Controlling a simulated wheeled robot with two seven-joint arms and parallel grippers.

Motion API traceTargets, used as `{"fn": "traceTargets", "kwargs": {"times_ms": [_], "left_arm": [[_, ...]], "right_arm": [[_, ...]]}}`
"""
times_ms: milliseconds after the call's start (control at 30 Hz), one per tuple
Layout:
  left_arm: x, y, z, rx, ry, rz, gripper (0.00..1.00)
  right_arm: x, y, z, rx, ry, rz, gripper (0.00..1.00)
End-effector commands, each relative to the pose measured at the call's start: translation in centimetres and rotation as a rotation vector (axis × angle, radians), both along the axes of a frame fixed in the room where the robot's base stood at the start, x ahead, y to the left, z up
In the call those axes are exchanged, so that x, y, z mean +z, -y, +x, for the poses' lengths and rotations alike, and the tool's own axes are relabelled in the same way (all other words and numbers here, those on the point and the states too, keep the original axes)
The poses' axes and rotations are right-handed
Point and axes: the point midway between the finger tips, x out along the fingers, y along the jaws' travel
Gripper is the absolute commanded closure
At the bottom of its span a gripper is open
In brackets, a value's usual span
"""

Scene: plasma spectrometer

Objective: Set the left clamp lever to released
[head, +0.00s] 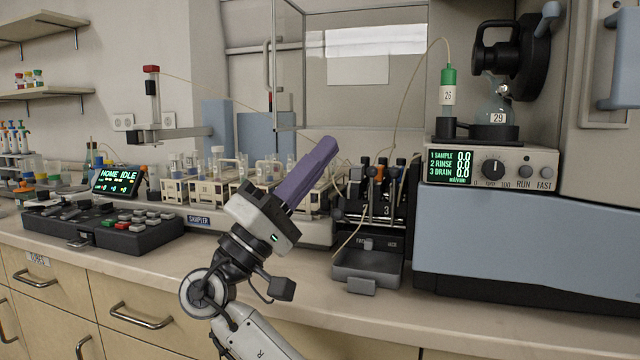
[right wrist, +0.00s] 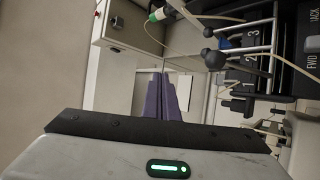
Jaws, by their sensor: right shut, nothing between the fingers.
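The clamp levers (head: 382,165) stand in a row on top of the small black pump block (head: 375,208), right of the middle in the head view. They are thin metal rods with dark knobs; blue and orange parts show among them. The right wrist view shows the levers sideways, with black ball knobs (right wrist: 214,59) at upper right. Which one is the left clamp lever, and its setting, I cannot tell clearly. My right gripper (head: 328,143) has purple fingers, shut and empty, pointing up and right, left of the levers and apart from them. My left gripper is not in view.
A sampler with tube racks (head: 210,187) stands behind my right arm. A grey tray (head: 367,268) sits before the pump block. The blue-grey instrument (head: 530,245) with a display panel (head: 478,165) is close on the right. Thin tubing (head: 425,75) arches above the levers.

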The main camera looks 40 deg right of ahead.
Motion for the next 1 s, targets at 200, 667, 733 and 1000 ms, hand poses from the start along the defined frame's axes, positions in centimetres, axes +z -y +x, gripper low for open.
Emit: {"fn": "traceTargets", "kwargs": {"times_ms": [200,667,733,1000], "left_arm": [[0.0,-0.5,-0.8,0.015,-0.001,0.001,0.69],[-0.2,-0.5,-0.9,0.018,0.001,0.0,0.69],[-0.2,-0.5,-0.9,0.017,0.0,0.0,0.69],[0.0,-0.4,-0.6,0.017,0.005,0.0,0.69]], "right_arm": [[3.3,0.0,0.0,-0.001,0.001,0.0,1.0],[3.9,0.0,0.0,-0.001,-0.001,0.0,1.0],[3.9,0.0,0.0,-0.001,-0.001,0.0,1.0],[3.9,0.0,0.0,-0.001,-0.001,0.0,1.0]]}}
